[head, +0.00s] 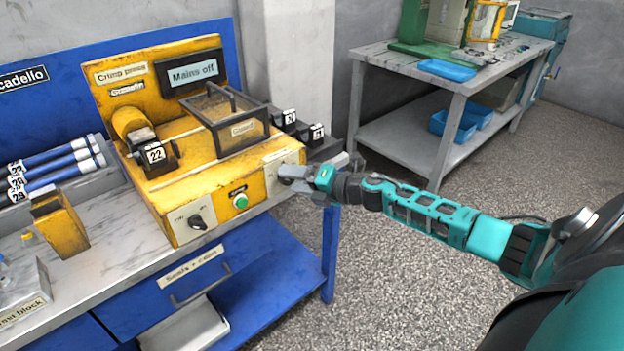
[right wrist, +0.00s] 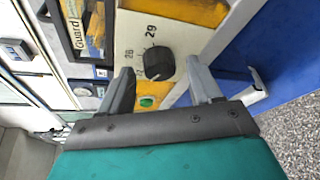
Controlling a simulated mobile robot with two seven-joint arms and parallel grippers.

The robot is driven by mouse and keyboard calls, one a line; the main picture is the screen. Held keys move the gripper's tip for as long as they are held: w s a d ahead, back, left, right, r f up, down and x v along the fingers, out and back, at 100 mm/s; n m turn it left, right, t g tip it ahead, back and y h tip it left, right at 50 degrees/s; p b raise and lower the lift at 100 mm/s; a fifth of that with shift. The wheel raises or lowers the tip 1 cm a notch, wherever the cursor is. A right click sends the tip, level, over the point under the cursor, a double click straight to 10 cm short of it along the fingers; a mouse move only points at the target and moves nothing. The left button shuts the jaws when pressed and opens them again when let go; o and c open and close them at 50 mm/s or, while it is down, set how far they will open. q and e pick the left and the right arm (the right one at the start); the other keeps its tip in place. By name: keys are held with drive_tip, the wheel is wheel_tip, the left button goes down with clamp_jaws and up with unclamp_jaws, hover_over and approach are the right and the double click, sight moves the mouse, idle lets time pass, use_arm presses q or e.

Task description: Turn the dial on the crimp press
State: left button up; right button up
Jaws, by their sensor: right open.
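The yellow crimp press (head: 158,120) stands on the workbench, with a sign reading "Mains off" (head: 193,72). In the right wrist view its black round dial (right wrist: 154,63) sits on a pale plate marked 28 and 29. My right gripper (head: 291,178) is at the right end of the press front. In the right wrist view its open fingers (right wrist: 160,66) are either side of the dial, with gaps visible; contact cannot be told. In the head view the gripper largely hides the dial. My left gripper is not in view.
A black selector knob (head: 197,222) and a green button (head: 240,201) are on the press front. A guard frame (head: 226,120) stands on top. A grey table (head: 455,75) stands behind, across open floor.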

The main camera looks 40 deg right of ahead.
drive_tip(key=v, duration=1.2)
drive_tip(key=shift+s+d+p, duration=0.15)
drive_tip(key=shift+s+p, duration=0.15)
drive_tip(key=shift+p, duration=0.05)
drive_tip(key=s+a+f+m+g+h, duration=0.1)
drive_tip(key=s+a+f+m+h, duration=0.1)
drive_tip(key=s+a+f+m, duration=0.5)
drive_tip(key=s+a+f+m+g+h, duration=0.1)
drive_tip(key=s+a+f+m, duration=0.5)
drive_tip(key=a+m, duration=1)
wheel_tip(320, 180, down, 2)
drive_tip(key=shift+s+f+m+g+h+p, duration=0.1)
drive_tip(key=shift+s+m+g+h+p, duration=0.35)
drive_tip(key=shift+m+g, duration=0.4)
